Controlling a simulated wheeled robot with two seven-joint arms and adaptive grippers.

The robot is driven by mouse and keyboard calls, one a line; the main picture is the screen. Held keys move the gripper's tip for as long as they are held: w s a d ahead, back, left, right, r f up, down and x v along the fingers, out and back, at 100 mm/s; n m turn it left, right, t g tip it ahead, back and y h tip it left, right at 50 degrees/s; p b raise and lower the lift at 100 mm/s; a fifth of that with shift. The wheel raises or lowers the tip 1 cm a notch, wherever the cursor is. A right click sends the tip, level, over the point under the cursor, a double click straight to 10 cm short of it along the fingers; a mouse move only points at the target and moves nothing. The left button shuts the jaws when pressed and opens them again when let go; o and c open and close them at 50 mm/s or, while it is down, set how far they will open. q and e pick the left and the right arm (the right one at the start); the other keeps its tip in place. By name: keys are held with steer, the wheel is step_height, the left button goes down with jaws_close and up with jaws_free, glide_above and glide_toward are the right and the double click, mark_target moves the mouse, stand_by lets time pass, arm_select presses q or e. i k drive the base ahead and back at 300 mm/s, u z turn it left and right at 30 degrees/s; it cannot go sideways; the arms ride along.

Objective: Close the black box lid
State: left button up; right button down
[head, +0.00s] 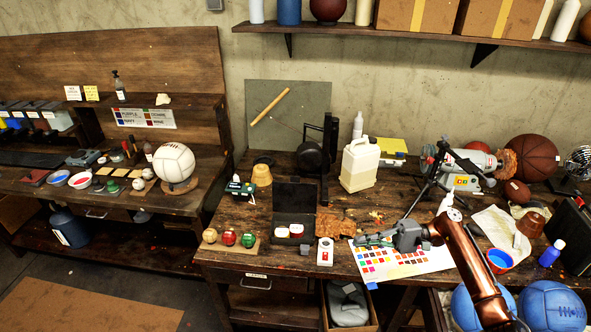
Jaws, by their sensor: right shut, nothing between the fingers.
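The black box (281,232) stands on the middle workbench near its front. Its lid (294,197) is up, standing roughly upright at the back of the box. White round items (296,229) show inside the open box. My right gripper (362,240) reaches in from the lower right, over the colour chart, with its fingers pointing left toward the box. It is shut and empty, and sits to the right of the box, apart from it. My left gripper is not in view.
A small white device (325,251) and a brown leather scrap (329,225) lie between the box and my gripper. Several small balls (229,238) sit on a wooden holder left of the box. A white jug (359,165) and a black stand (326,160) rise behind.

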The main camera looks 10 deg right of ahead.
mark_target(294, 197)
steer(key=i, duration=1.6)
